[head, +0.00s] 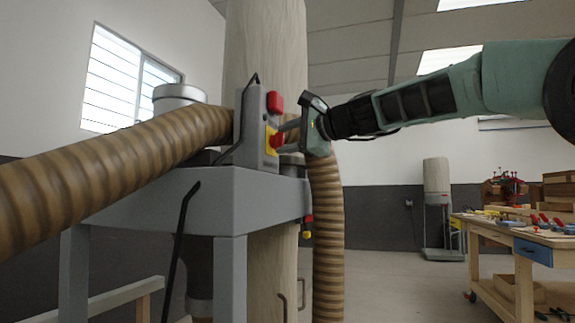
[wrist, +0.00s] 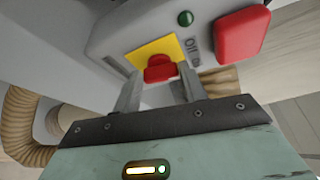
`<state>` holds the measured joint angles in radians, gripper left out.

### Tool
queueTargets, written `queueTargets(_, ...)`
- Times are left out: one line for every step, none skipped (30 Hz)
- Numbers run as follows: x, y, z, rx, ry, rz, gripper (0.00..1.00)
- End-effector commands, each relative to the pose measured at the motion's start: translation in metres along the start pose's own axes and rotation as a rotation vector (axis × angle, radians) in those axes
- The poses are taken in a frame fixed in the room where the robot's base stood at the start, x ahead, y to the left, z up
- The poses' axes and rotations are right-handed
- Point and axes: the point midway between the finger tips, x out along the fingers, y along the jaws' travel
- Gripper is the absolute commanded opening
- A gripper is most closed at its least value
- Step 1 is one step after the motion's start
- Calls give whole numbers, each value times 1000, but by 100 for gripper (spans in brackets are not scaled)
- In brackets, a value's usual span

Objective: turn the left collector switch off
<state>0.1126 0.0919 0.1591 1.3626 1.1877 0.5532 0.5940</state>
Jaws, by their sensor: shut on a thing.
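The collector switch is a red knob (wrist: 160,68) on a yellow plate (wrist: 153,50), set in a grey control box (head: 251,130). In the head view the red knob (head: 276,140) sits low on the box's right face. My gripper (wrist: 158,75) has one finger on each side of the knob and is shut on it. In the head view my gripper (head: 284,129) reaches the box from the right. "Off" lettering shows beside the plate in the wrist view. The knob's exact turn angle is hard to tell.
A larger red button (wrist: 241,33) and a green lamp (wrist: 185,18) are close to the knob. A ribbed brown hose (head: 120,165) runs left, and another (head: 327,230) hangs below my gripper. A workbench with tools (head: 535,238) stands at the right, with open floor before it.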

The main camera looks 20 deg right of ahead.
Motion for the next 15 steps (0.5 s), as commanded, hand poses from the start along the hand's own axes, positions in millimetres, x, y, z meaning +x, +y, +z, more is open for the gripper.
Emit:
queueTargets(1,10,-2,-31,-2,-13,19)
queueTargets(1,10,-2,-49,-2,-20,19)
queueTargets(1,10,-1,-73,-2,-30,19)
queueTargets(1,10,-1,-89,-2,-36,19)
queueTargets(1,10,-1,-105,-2,-43,19)
queueTargets(1,10,-1,-125,-2,-51,19)
queueTargets(1,10,-1,-138,-2,-56,19)
queueTargets(1,9,-1,-150,-2,-61,19)
queueTargets(1,9,-1,-165,-2,-67,19)
queueTargets(1,9,-1,-175,-2,-71,19)
queueTargets(1,8,-1,-184,-2,-75,19)
queueTargets(1,8,-1,-195,-2,-79,19)
queueTargets(1,8,-1,-202,-2,-82,19)
queueTargets(1,7,-1,-207,-2,-84,19)
queueTargets(1,7,-1,-214,-2,-86,19)
